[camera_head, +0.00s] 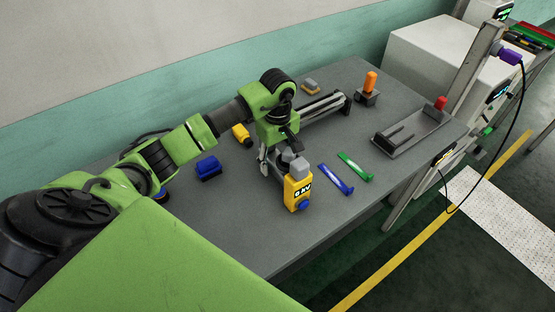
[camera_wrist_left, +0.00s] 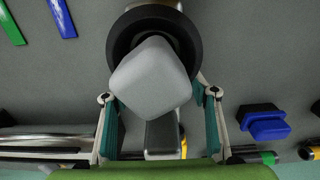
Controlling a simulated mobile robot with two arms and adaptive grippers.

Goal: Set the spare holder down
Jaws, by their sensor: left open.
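My left gripper (camera_head: 266,165) reaches over the middle of the table, pointing down. In the left wrist view its two fingers (camera_wrist_left: 160,105) stand apart on either side of a grey block, and I see nothing clamped between them. A yellow unit (camera_head: 298,190) with a grey top and a blue knob shows just in front of the gripper. I cannot tell which object is the spare holder. A blue bar (camera_head: 336,179) and a green bar (camera_head: 355,166) lie flat to the right of the gripper. My right gripper is out of view.
A blue block (camera_head: 208,168) lies left of the gripper and a yellow piece (camera_head: 241,134) behind it. A dark tray (camera_head: 411,131), an orange-topped post (camera_head: 370,83) and a metal rail (camera_head: 322,105) occupy the right and back. The table's front left is clear.

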